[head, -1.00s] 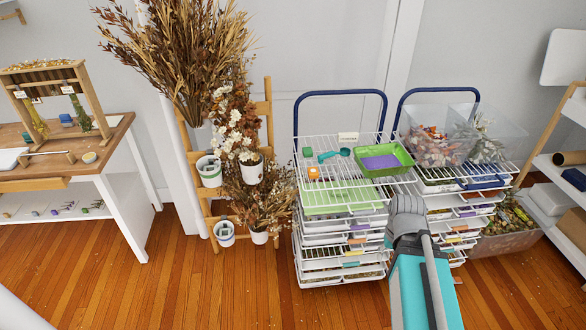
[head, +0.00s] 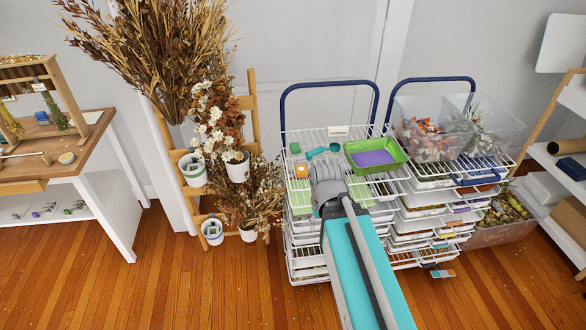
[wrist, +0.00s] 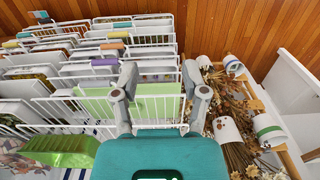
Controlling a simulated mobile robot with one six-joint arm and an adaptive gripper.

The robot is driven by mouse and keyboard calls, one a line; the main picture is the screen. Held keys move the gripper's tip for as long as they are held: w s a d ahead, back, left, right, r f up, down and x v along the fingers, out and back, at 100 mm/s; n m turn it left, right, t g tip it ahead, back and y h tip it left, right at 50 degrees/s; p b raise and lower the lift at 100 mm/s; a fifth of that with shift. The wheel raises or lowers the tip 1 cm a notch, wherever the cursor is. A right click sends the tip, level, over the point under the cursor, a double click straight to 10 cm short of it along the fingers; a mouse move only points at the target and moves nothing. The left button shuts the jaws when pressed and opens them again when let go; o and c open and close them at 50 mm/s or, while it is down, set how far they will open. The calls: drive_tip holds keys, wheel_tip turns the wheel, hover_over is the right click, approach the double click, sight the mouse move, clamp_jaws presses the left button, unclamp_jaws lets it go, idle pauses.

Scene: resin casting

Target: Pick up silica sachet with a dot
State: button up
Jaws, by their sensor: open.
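I cannot make out a silica sachet with a dot in either view. My gripper (wrist: 159,72) is open and empty in the wrist view, with its two fingers apart above the wire drying rack. In the head view my arm reaches over the front of the left rack (head: 325,137), and its end hides part of the top shelf. On that shelf are a green tray with purple contents (head: 375,157), a teal scoop (head: 322,151), a small orange item (head: 301,171) and a small green block (head: 295,148).
A second rack on the right carries clear bins (head: 430,122) of dried flowers. White pots (head: 193,170) and dried plants stand on a wooden stand at the left. A workbench (head: 85,150) is farther left. Wooden floor (head: 200,285) in front is clear.

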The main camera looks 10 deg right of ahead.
idle(0.3)
drive_tip(key=o, duration=0.6)
drive_tip(key=shift+w+f, duration=0.1)
drive_tip(key=shift+w, duration=0.25)
drive_tip(key=w+a+f+m+h+b, duration=0.1)
drive_tip(key=w+m+h, duration=0.3)
drive_tip(key=w, duration=0.6)
drive_tip(key=shift+a+f+m+g+b, duration=0.25)
drive_tip(key=shift+a+m+b, duration=0.2)
drive_tip(key=shift+m+b, duration=0.35)
drive_tip(key=m+h+b, duration=0.5)
drive_tip(key=m+h, duration=0.3)
drive_tip(key=m, duration=0.4)
approach(301, 168)
drive_tip(key=v, duration=0.3)
drive_tip(key=shift+s+a+r, duration=0.1)
drive_tip(key=shift+s+a, duration=0.15)
drive_tip(key=shift+a, duration=0.1)
drive_tip(key=b+x, duration=0.3)
drive_tip(key=x, duration=0.4)
drive_tip(key=shift+d, duration=0.2)
drive_tip(key=shift+w+d+f+b, duration=0.1)
drive_tip(key=shift+d+f+b, duration=0.25)
drive_tip(key=shift+d, duration=0.2)
